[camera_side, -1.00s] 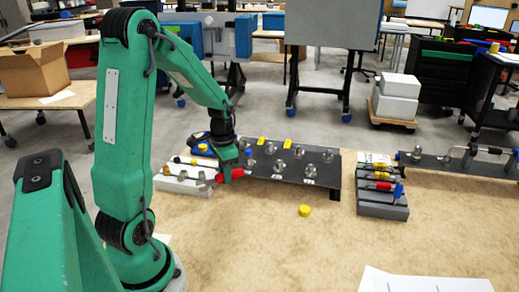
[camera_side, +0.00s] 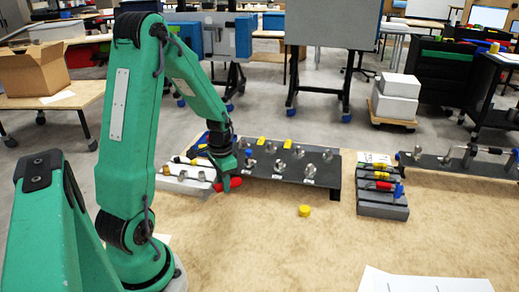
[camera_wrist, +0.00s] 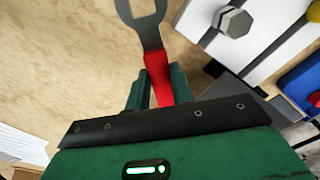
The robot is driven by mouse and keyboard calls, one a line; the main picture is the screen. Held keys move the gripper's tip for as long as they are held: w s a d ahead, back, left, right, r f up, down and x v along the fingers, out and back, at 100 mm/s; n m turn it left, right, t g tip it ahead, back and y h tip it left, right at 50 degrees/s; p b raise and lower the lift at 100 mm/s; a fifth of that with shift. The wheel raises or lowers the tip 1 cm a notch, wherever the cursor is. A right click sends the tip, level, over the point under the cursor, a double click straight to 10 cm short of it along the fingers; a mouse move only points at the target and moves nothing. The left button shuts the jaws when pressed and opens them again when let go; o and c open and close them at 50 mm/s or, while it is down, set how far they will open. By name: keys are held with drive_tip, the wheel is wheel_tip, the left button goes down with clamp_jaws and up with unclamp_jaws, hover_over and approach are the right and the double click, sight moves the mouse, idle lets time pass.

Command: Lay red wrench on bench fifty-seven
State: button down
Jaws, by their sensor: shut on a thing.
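The red wrench has a red handle (camera_wrist: 158,75) and a flat grey head (camera_wrist: 144,22). In the wrist view its handle is between the fingers of my gripper (camera_wrist: 158,92), which is shut on it, and the head points away from my gripper. In the side view my gripper (camera_side: 224,182) is low over the tan bench top (camera_side: 265,240), beside the white block, with the red handle (camera_side: 235,183) showing at the fingers. The wrench head is hard to make out there. I cannot tell whether the wrench touches the bench. No number fifty-seven is legible.
A white block (camera_side: 180,185) with metal fittings stands just left of my gripper. A dark sloped panel (camera_side: 325,177) with knobs is behind it to the right. A yellow cap (camera_side: 304,210) lies on the bench. A grey tool rack (camera_side: 382,205) stands further right.

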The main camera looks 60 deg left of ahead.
drive_tip(key=shift+f, duration=1.5)
drive_tip(key=shift+f, duration=0.4)
drive_tip(key=c, duration=1.1)
unclamp_jaws()
drive_tip(key=shift+c, duration=0.2)
drive_tip(key=shift+r, duration=0.15)
drive_tip(key=shift+r, duration=3.75)
